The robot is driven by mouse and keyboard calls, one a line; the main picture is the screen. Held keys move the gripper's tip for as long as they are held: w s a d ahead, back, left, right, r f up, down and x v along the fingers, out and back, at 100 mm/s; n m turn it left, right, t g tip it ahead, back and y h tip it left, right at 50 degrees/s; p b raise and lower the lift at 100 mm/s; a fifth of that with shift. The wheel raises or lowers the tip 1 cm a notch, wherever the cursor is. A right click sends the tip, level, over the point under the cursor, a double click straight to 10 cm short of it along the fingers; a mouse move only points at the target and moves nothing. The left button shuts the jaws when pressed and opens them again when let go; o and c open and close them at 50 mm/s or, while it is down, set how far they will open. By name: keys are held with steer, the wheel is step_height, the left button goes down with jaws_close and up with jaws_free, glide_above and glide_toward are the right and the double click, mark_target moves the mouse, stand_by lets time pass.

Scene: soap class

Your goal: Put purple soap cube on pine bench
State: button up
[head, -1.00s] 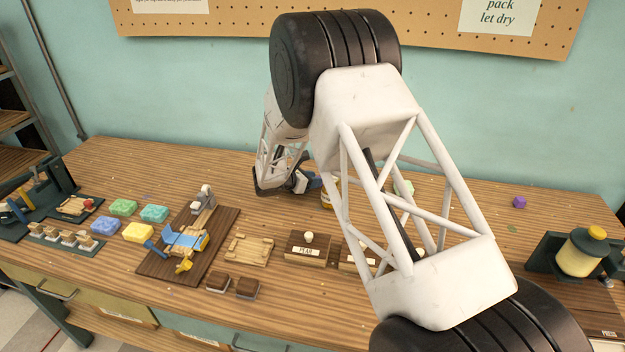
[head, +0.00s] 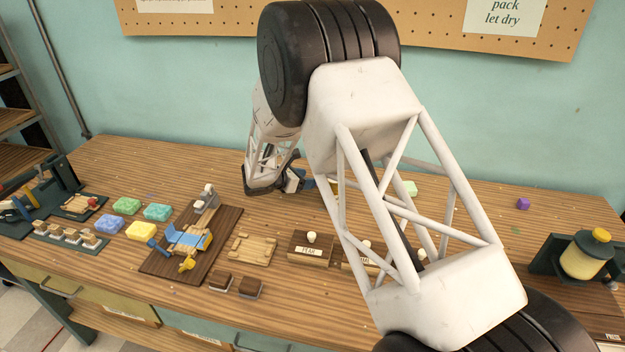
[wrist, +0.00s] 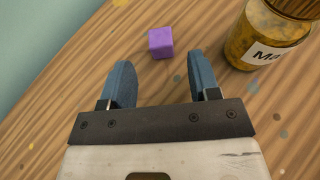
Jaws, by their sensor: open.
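A purple cube (head: 523,203) sits on the table at the back right in the head view. In the wrist view a purple cube (wrist: 160,43) lies on the wood just past my fingertips, centred between them and apart from both. I cannot tell whether both views show the same cube. A light pine board with raised edges (head: 253,250), seemingly the pine bench, lies empty at the front middle. My gripper (wrist: 162,85) is open and empty, its blue fingers apart. In the head view my gripper (head: 293,181) is low at the table's back, partly hidden by my arm.
A yellow jar with a white label (wrist: 268,38) stands close right of the cube in the wrist view. A dark board with a blue-and-yellow device (head: 188,240) and a labelled wooden box (head: 311,248) flank the pine board.

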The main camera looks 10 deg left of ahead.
steer(key=v, duration=0.7)
steer(key=shift+r, duration=0.1)
stand_by(0.7)
steer(key=shift+d+r, duration=0.25)
steer(key=shift+d, duration=0.15)
steer(key=s+d+r+m+g+y, duration=0.15)
steer(key=s+d+r+m, duration=0.35)
steer(key=d, duration=0.5)
steer(key=s+d+r+m+g, duration=0.3)
steer(key=s+d+r+m, duration=0.15)
steer(key=d+r, duration=0.45)
steer(key=s+d+r+m+g+y, duration=0.1)
steer(key=s+d+r+m+g, duration=0.3)
steer(key=d, duration=0.8)
steer(key=s+d+r+m+y, duration=0.1)
steer(key=s+d+m, duration=0.3)
steer(key=s, duration=0.7)
steer(key=s+d+r+m+t+y, duration=0.1)
steer(key=s+d+m, duration=0.4)
steer(key=s, duration=0.6)
steer(key=s+d+r+m+y, duration=0.3)
steer(key=s+d+m+y, duration=0.1)
steer(key=s, duration=0.6)
steer(key=shift+s+d+m+y, duration=0.35)
steer(key=shift+s+d+y, duration=0.05)
steer(key=shift+y, duration=0.15)
